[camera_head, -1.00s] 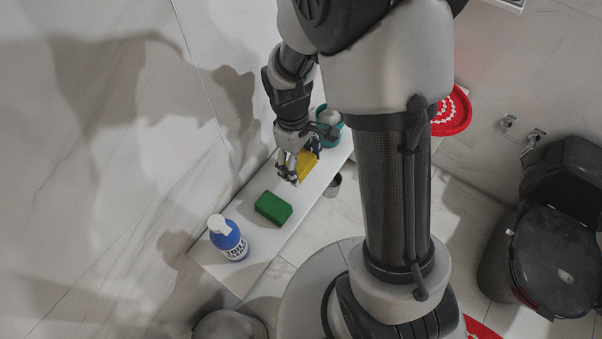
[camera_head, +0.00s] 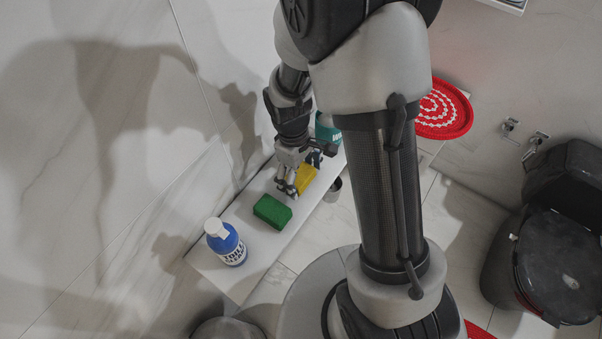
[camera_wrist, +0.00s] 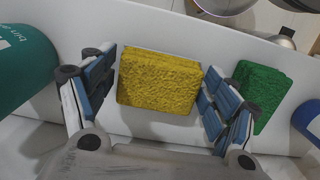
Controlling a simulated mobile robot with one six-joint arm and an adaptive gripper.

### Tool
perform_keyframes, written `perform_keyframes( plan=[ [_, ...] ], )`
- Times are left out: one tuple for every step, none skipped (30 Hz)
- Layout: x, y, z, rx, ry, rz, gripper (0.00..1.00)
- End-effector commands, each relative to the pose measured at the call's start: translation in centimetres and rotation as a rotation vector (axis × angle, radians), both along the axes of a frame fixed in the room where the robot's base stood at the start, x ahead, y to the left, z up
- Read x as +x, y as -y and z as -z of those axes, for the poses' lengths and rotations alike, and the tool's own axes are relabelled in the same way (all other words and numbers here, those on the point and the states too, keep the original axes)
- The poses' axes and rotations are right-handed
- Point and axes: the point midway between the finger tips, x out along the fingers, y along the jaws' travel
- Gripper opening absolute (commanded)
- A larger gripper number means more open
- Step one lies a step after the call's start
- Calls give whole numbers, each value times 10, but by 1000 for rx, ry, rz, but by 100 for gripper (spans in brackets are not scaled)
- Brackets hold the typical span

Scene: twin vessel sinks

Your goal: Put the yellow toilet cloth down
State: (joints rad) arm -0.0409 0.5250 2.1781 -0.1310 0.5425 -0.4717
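The yellow toilet cloth (camera_head: 307,179), a thick sponge-like block, is between the fingers of my gripper (camera_head: 289,186) over the long white shelf. In the wrist view the cloth (camera_wrist: 158,82) fills the space between the fingertips of my gripper (camera_wrist: 158,78). The right finger meets its edge, and the left fingertip is very close to or touching its other edge. My gripper looks shut on it. I cannot tell whether its underside touches the shelf.
On the white shelf (camera_head: 242,272), a green block (camera_head: 272,211) and a blue bottle (camera_head: 226,243) stand nearer the front end. A teal container (camera_head: 328,127) is behind the cloth. A small metal cup (camera_head: 333,189) is beside the shelf.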

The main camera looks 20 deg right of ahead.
Motion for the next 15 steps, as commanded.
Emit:
perform_keyframes(
  plan=[
    [0,0,0,0,0,0,86],
    [0,0,0,0,0,0,88],
    [0,0,0,0,0,0,89],
    [0,0,0,0,0,0,89],
    [0,0,0,0,0,0,89],
    [0,0,0,0,0,0,89],
    [0,0,0,0,0,0,89],
    [0,0,0,0,0,0,89],
    [0,0,0,0,0,0,89],
    [0,0,0,0,0,0,89],
    [0,0,0,0,0,0,89],
    [0,0,0,0,0,0,89],
    [0,0,-1,0,0,0,89],
    [0,0,-3,0,0,0,89],
    [0,0,-5,1,1,0,89]
  ],
)
